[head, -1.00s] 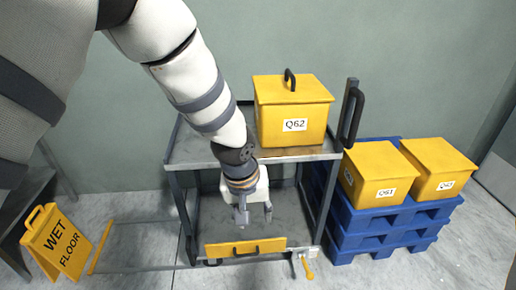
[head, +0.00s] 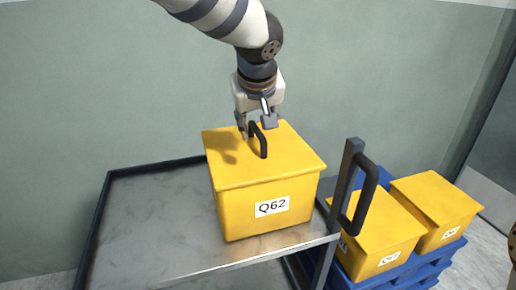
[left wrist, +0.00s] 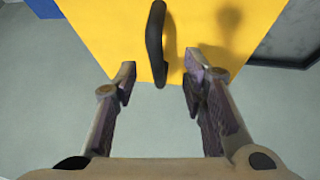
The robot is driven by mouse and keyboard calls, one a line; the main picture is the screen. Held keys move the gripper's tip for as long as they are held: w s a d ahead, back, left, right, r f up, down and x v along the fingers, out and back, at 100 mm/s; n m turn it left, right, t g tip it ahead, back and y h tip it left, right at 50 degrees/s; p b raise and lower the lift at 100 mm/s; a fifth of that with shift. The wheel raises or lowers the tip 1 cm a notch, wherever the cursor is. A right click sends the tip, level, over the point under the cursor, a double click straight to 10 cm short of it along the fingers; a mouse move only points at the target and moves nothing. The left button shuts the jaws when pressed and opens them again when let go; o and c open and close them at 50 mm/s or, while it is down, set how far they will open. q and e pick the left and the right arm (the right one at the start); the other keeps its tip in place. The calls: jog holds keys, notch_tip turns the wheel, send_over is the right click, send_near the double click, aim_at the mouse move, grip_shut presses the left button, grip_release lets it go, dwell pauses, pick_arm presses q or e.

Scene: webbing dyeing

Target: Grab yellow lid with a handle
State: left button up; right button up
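The yellow lid (head: 225,158) lies on the yellow box marked Q62 (head: 238,222), which stands on the cart's top shelf. Its black handle (head: 260,141) stands up from the lid's middle. My left gripper (head: 256,128) is open just above the lid, close to the handle. In the left wrist view, the handle (left wrist: 155,42) stands ahead of the gap between the open fingers (left wrist: 156,88), and nothing is held. The yellow lid (left wrist: 110,30) fills the upper middle there. My right gripper is not in view.
The grey cart shelf (head: 150,225) is bare left of the box. The cart's black push handle (head: 362,195) rises right of it. Two more yellow boxes (head: 375,235) sit on blue pallets (head: 400,275) at the lower right. A wall stands behind.

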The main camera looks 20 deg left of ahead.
aim_at(257, 129)
pick_arm(q)
jog(key=x, duration=0.5)
jog(key=shift+w+a+b, duration=0.2)
jog(key=shift+w+b, duration=0.2)
jog(key=shift+w, duration=0.15)
jog(key=shift+c, duration=0.6)
jog(key=shift+r, duration=0.1)
grip_shut()
